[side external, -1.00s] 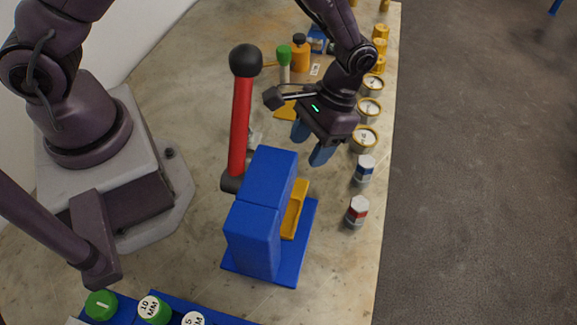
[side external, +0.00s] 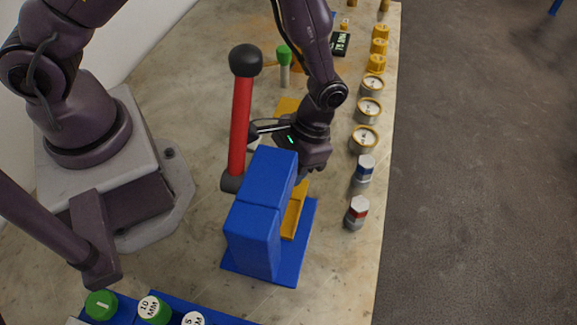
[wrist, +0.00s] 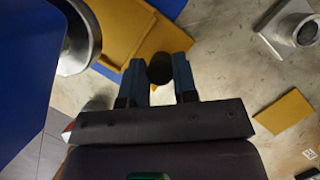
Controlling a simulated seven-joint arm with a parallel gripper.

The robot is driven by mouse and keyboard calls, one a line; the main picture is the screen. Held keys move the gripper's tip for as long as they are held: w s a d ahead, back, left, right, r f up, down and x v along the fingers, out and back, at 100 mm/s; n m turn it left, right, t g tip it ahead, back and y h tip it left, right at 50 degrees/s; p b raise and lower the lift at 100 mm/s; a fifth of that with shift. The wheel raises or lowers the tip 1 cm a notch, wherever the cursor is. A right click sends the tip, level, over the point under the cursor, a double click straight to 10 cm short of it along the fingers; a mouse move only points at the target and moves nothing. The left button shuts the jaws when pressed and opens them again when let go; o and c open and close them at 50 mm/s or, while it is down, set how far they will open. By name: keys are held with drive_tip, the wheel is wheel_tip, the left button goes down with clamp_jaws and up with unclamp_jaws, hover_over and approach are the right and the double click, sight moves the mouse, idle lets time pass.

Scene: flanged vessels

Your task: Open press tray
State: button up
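The blue press (side external: 268,178) stands on its base plate, with its red lever (side external: 240,125) and black knob upright. The yellow press tray (side external: 294,212) sits in its lower opening; it also shows in the wrist view (wrist: 120,35). My gripper (side external: 312,160) is low, just behind the press at the tray's far end. Its fingertips are hidden in the side view. In the wrist view, its blue fingers (wrist: 158,72) lie on either side of a dark round knob (wrist: 160,66) at the tray's edge. Whether they press on it I cannot tell.
Two small hex-capped vessels (side external: 357,212) and several round gold-rimmed ones (side external: 364,139) line the table's right edge. A green-capped vial (side external: 284,65) stands behind. A blue rack with green-capped jars (side external: 155,309) is in front.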

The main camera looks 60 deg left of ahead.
clamp_jaws()
drive_tip(key=w+a, duration=0.8)
drive_tip(key=shift+w+a, duration=0.15)
drive_tip(key=shift+w, duration=0.05)
drive_tip(key=o, duration=0.9)
unclamp_jaws()
drive_tip(key=shift+c, duration=0.2)
drive_tip(key=v, duration=1.3)
